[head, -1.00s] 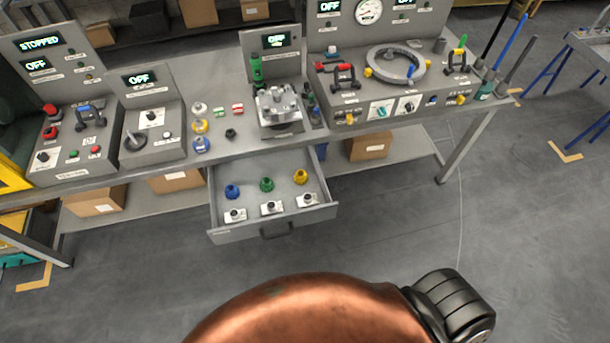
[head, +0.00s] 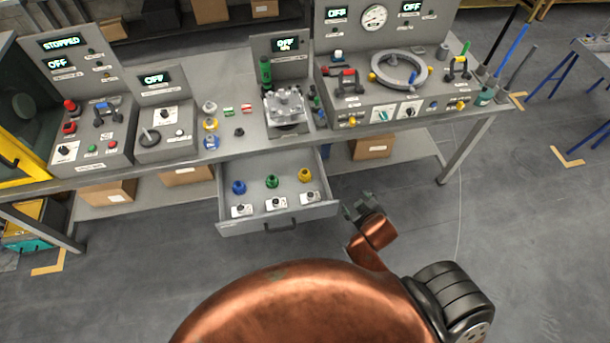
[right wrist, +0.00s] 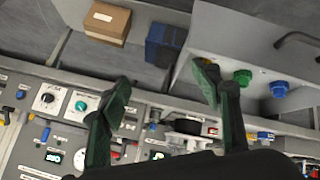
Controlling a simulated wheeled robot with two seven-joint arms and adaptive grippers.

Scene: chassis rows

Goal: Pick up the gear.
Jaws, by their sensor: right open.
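I cannot tell for sure which thing is the gear. A small dark toothed-looking piece (head: 239,132) lies on the bench top, left of a silver metal fixture (head: 285,106). In the open drawer (head: 319,212) stand a blue knobbed piece (head: 239,187), a green one (head: 271,182) and a yellow one (head: 304,175). My right gripper (head: 359,206) is open and empty, beside the drawer's right front corner and touching nothing. In the right wrist view its fingers (right wrist: 164,84) are apart, with the green piece (right wrist: 243,77) and blue piece (right wrist: 279,89) beyond to the right. My left gripper is out of view.
Control boxes stand on the bench left; a larger console (head: 400,118) with a grey ring (head: 398,68) stands right. Several coloured small parts lie by the fixture. A cardboard box (head: 373,147) sits on the lower shelf. The floor right of the drawer is clear.

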